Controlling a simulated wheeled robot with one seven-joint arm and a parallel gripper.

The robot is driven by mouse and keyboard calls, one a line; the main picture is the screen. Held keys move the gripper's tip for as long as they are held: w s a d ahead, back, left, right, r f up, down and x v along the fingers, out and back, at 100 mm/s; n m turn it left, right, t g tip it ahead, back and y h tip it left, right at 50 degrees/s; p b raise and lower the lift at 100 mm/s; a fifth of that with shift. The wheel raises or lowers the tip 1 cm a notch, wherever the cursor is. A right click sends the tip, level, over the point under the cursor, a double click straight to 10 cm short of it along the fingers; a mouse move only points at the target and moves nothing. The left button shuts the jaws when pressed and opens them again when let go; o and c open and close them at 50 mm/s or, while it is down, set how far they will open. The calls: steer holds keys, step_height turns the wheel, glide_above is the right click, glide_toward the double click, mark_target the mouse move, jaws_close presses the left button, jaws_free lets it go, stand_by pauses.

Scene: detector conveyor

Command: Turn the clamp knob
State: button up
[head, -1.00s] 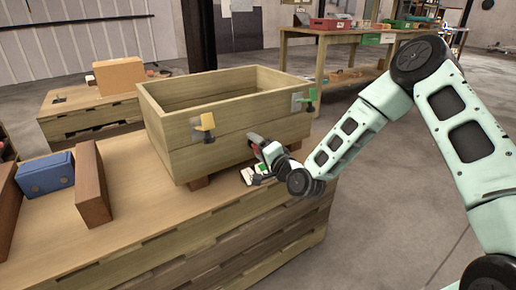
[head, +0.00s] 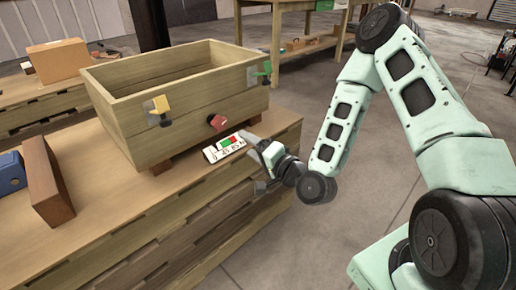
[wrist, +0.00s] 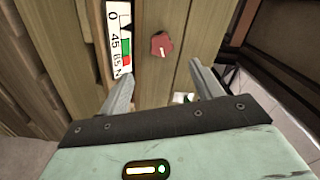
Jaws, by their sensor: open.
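The red clamp knob (head: 218,122) sits low on the front wall of a wooden box, and a white scale plate (head: 224,147) with green and red marks and numbers lies below it. In the wrist view the red knob (wrist: 161,44) is ahead of the fingers, apart from them, and the scale (wrist: 121,42) is to its left. My gripper (head: 256,160) is in front of the box, to the right of and below the knob. In the wrist view my gripper (wrist: 160,85) is open with nothing between its fingers.
The wooden box (head: 185,85) stands on a wooden bench (head: 150,225). A yellow clamp (head: 160,107) and a green clamp (head: 262,70) are on its front wall. A brown block (head: 47,182) and a blue box (head: 10,172) lie at left. The floor at right is open.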

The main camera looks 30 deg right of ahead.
steer(key=shift+p+v, duration=0.6)
steer(key=shift+v, duration=0.6)
